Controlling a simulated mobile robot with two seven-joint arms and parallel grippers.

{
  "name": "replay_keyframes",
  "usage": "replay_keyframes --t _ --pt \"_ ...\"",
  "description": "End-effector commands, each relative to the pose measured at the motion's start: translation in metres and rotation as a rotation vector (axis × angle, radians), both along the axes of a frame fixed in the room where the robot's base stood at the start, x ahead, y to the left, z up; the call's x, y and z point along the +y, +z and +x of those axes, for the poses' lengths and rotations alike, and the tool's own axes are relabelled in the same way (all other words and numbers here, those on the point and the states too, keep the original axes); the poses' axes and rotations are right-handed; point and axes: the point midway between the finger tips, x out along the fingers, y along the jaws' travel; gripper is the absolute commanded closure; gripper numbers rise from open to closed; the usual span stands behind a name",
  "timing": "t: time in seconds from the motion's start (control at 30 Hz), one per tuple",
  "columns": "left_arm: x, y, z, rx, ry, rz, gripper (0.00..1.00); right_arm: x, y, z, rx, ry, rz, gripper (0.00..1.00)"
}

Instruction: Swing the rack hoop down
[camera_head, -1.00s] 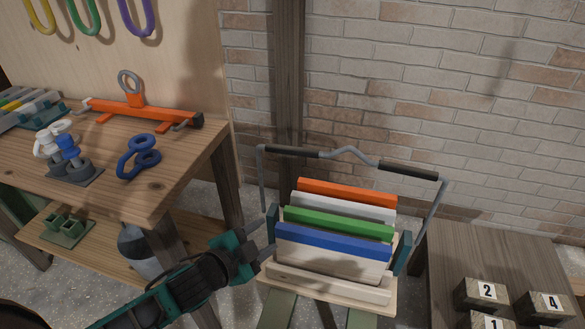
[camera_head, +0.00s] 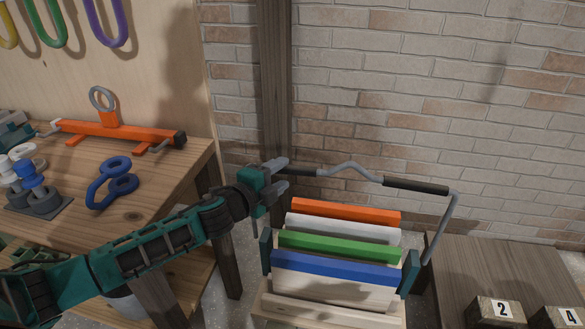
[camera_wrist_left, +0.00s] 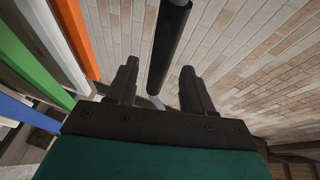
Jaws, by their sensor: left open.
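The rack hoop (camera_head: 349,168) is a grey bent bar with black grips, standing raised over the rack. Its right black grip (camera_head: 416,186) is clear of my arms. The rack (camera_head: 335,308) is a pale wooden frame holding orange, white, green and blue boards. My left gripper (camera_head: 281,177) is at the hoop's left end, its fingers near the left black grip (camera_head: 305,172). In the left wrist view, that grip (camera_wrist_left: 168,50) shows beyond and between the two open fingers (camera_wrist_left: 158,88). I cannot tell whether they touch it. My right gripper is out of view.
A workbench (camera_head: 140,205) at left holds an orange bar fixture (camera_head: 120,131) and blue rings (camera_head: 112,183). A low table with numbered blocks (camera_head: 501,312) stands at the right. A brick wall (camera_head: 450,90) and a wooden post (camera_head: 275,80) are behind the rack.

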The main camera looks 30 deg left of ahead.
Motion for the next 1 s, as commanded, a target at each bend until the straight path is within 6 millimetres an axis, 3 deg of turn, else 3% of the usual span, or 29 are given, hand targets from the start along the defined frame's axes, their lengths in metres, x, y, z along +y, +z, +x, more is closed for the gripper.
replay_keyframes --t 0.2,0.4,0.8,1.0 --pt "-0.005 -0.005 0.032 -0.002 0.000 -0.001 0.48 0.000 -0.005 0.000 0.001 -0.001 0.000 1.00" --pt "-0.007 -0.008 0.050 -0.001 0.000 -0.001 0.48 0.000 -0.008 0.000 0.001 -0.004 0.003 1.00" --pt "-0.009 -0.009 0.055 0.001 -0.001 -0.001 0.48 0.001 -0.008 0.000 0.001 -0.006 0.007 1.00" --pt "-0.008 -0.009 0.055 0.001 0.000 -0.001 0.67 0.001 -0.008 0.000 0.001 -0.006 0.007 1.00"
